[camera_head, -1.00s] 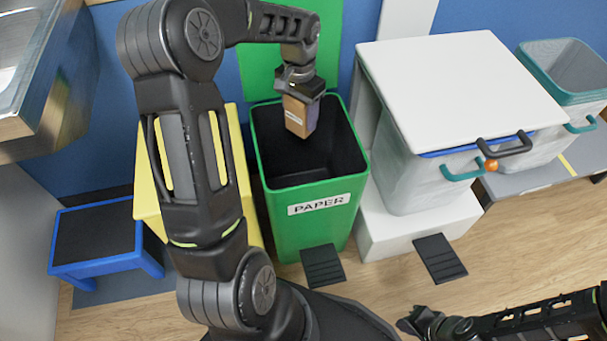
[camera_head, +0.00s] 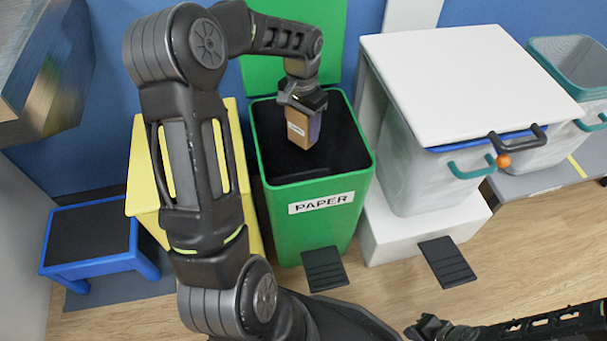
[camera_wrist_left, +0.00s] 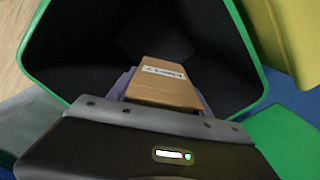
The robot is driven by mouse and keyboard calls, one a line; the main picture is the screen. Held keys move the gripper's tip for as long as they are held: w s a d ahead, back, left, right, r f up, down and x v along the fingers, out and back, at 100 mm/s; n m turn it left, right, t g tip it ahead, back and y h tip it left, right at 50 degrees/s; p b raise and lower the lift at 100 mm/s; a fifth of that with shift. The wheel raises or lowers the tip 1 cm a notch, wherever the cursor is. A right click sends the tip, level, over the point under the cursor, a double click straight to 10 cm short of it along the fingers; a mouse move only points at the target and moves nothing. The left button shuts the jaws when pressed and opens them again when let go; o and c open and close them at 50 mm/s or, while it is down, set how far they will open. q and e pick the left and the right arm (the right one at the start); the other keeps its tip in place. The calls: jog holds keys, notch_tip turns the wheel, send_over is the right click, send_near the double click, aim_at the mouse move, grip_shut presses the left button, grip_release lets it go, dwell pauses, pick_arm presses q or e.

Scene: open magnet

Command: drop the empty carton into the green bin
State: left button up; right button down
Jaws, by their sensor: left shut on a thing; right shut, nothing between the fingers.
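The empty carton (camera_head: 303,126) is a small brown box with a white label. My left gripper (camera_head: 302,104) is shut on it and holds it over the open mouth of the green bin (camera_head: 318,228), which is marked PAPER. In the left wrist view the carton (camera_wrist_left: 164,83) points down into the dark inside of the bin, whose green rim (camera_wrist_left: 45,88) surrounds it. The carton's far end is clear of the bin walls. My right gripper (camera_head: 420,327) is shut and empty, low at the bottom right of the head view.
The bin's green lid (camera_head: 300,50) stands raised behind it. A yellow bin (camera_head: 148,190) is at its left, a white-lidded container (camera_head: 460,85) at its right. A black pedal (camera_head: 324,268) lies in front. A blue stool (camera_head: 90,240) stands at far left.

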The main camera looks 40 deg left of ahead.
pick_arm(q)
jog(key=o, duration=1.4)
jog(key=shift+r, duration=0.1)
jog(key=shift+r+p, duration=1.25)
jog(key=shift+r, duration=2.6)
